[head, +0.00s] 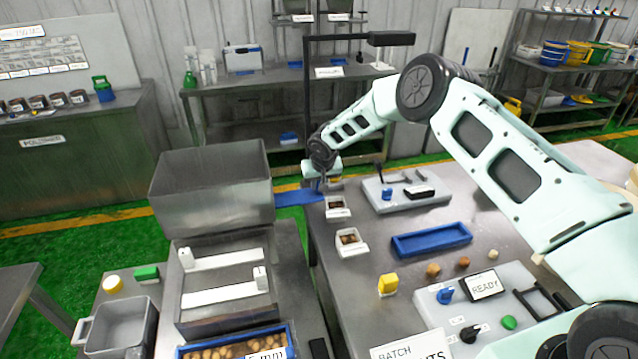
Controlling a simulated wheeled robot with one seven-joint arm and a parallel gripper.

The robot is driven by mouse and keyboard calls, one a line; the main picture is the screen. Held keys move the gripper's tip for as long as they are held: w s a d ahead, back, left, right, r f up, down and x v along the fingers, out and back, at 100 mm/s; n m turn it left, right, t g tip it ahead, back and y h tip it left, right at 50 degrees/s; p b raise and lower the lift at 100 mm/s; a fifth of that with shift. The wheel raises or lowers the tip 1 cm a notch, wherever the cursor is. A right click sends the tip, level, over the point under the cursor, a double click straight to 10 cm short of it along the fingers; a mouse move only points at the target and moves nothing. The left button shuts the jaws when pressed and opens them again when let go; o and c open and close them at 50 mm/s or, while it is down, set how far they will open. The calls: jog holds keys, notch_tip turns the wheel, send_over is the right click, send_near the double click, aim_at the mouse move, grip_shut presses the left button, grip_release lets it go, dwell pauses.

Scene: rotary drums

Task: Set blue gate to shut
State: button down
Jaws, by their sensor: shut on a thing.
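The blue gate (295,198) is a flat blue plate at the right side of the grey metal hopper (210,195), reaching across to the edge of the steel table. My gripper (319,185) points down at the right end of the blue gate. It is shut on that end of the gate. The fingertips are small and partly hidden by my wrist, so the exact grip is hard to see.
Small white trays (352,243) with brown pieces stand below the gripper. A blue tray (432,240), a yellow block (388,285) and a control panel (470,305) lie on the table. A dark post (307,90) rises just behind my gripper.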

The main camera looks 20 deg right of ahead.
aim_at(298, 193)
jog(key=shift+a+f+b, duration=0.15)
jog(key=shift+a+b, duration=0.1)
jog(key=shift+b, duration=0.1)
jog(key=a+b, duration=0.4)
jog(key=a, duration=0.1)
jog(key=shift+a+b, duration=0.25)
jog(key=shift+b, duration=0.15)
jog(key=shift+a+r, duration=0.2)
jog(key=c, duration=1.3)
grip_release()
jog(key=shift+a, duration=0.15)
jog(key=shift+r, duration=0.1)
jog(key=shift+s+r, duration=0.1)
jog(key=shift+r, duration=0.15)
jog(key=b+v, duration=0.4)
jog(key=v, duration=1.2)
jog(key=shift+s+r+b, duration=0.25)
jog(key=shift+b, duration=0.1)
